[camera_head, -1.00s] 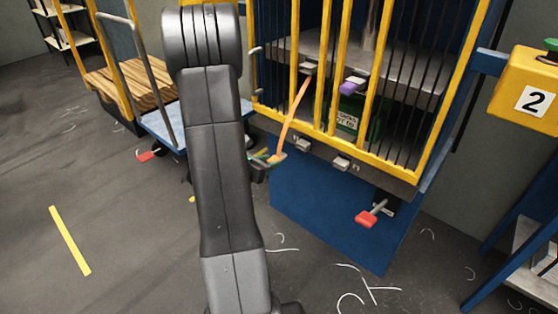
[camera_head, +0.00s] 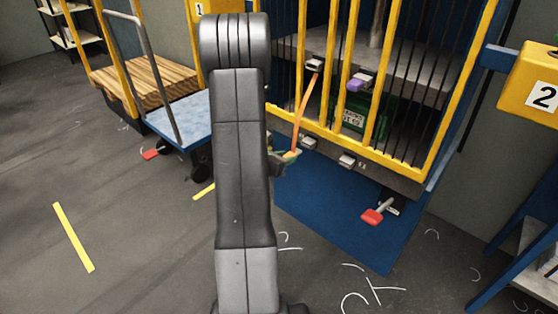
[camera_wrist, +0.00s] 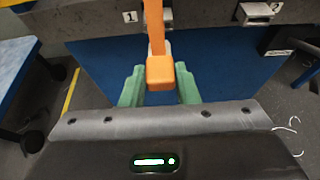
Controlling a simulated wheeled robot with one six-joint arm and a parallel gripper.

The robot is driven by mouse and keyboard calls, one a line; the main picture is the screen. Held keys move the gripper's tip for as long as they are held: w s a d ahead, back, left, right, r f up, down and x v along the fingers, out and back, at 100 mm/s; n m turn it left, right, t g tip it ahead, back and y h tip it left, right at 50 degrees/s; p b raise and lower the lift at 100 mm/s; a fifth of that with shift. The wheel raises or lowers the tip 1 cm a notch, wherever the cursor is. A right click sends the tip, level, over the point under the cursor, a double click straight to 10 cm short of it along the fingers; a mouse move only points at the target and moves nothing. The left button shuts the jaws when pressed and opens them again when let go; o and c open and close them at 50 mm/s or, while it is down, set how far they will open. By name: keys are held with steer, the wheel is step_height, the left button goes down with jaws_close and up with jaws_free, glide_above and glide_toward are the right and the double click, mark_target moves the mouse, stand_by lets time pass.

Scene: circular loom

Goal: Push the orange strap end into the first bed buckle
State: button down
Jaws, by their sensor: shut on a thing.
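The orange strap (camera_head: 304,108) hangs from an upper fitting (camera_head: 315,65) behind the yellow bars and runs down to my gripper (camera_head: 285,158). In the wrist view, the strap end (camera_wrist: 160,73) is a thick orange block between the green fingers of my gripper (camera_wrist: 160,90), which is shut on it. The first bed buckle (camera_head: 309,143) is on the grey bed edge, just right of my gripper. In the wrist view, the first bed buckle (camera_wrist: 167,17) is beside label 1, partly hidden by the strap. The strap end is apart from it, on the near side.
A second buckle (camera_head: 347,160) is further right on the edge. A red pedal (camera_head: 373,216) sticks out below, over a blue panel (camera_head: 325,205). Yellow bars (camera_head: 335,75) stand above. A blue cart (camera_head: 180,118) is at left.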

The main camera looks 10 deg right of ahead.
mark_target(296, 152)
steer(key=shift+w+d, duration=0.45)
steer(key=shift+d, duration=0.15)
steer(key=shift+b, duration=0.55)
steer(key=shift+w+d, duration=0.15)
stand_by(0.5)
steer(key=shift+w+d+b, duration=0.3)
steer(key=shift+w+d, duration=0.2)
steer(key=shift+d, duration=0.15)
steer(key=shift+w+d, duration=0.25)
steer(key=shift+d, duration=0.1)
stand_by(0.4)
steer(key=shift+w+d, duration=0.5)
steer(key=shift+d, duration=0.05)
steer(key=c, duration=1)
jaws_free()
steer(key=shift+c, duration=0.2)
